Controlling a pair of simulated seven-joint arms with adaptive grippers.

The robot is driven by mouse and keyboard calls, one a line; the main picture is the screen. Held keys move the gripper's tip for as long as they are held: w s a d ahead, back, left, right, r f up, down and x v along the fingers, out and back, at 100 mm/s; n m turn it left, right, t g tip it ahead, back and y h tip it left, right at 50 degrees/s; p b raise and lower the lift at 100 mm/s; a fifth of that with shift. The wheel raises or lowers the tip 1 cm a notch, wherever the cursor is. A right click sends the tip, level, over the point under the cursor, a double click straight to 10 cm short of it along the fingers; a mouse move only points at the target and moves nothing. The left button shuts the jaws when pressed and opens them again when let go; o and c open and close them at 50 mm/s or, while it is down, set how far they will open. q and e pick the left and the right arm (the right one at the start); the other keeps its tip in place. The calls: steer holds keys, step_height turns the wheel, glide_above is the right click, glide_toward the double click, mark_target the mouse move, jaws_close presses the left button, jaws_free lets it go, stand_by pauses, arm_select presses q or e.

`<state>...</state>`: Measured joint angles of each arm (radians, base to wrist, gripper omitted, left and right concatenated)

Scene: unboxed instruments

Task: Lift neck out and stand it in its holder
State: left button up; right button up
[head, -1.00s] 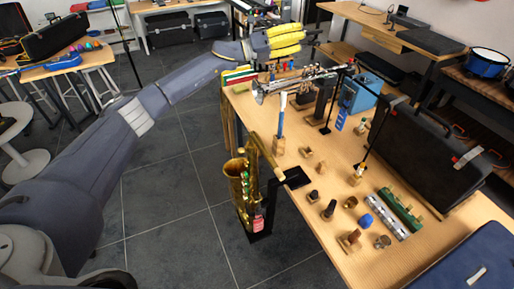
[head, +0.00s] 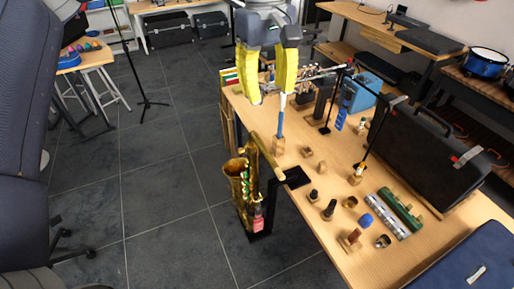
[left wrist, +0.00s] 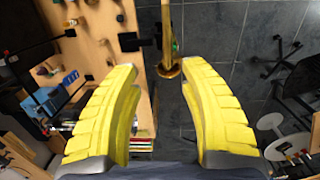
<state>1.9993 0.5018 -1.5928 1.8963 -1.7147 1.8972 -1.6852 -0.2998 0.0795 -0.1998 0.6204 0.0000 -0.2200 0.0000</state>
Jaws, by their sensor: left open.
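A gold saxophone (head: 238,180) stands upright in a black stand off the table's near-left edge. A slim gold-brown rod-like piece (head: 266,156) slants beside its top; I cannot tell if this is the neck. The saxophone also shows in the left wrist view (left wrist: 168,72), beyond my fingertips. My left gripper (head: 272,96) has yellow fingers, open and empty, pointing down over the table's far-left end, behind the saxophone. It also shows in the left wrist view (left wrist: 160,68). Small wooden holders (head: 308,152) stand on the table; which one is the neck's is unclear. My right gripper is not in view.
A blue-handled upright tool (head: 280,122) stands close below my left fingers. Small mouthpieces (head: 329,209) stand at the front. Floor left of the table is open.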

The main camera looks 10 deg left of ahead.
arm_select(q)
glide_toward(262, 144)
steer(key=shift+y, duration=0.4)
steer(key=f, duration=0.5)
steer(key=shift+s+d+f, duration=0.1)
steer(key=shift+s+f, duration=0.1)
steer(key=shift+s, duration=0.05)
steer(key=shift+w+d+f, duration=0.1)
steer(key=shift+f, duration=1.35)
steer(key=shift+w+d+f, duration=0.1)
steer(key=shift+f, duration=1.4)
steer(key=shift+c, duration=0.4)
steer(key=shift+s, duration=0.1)
jaws_close()
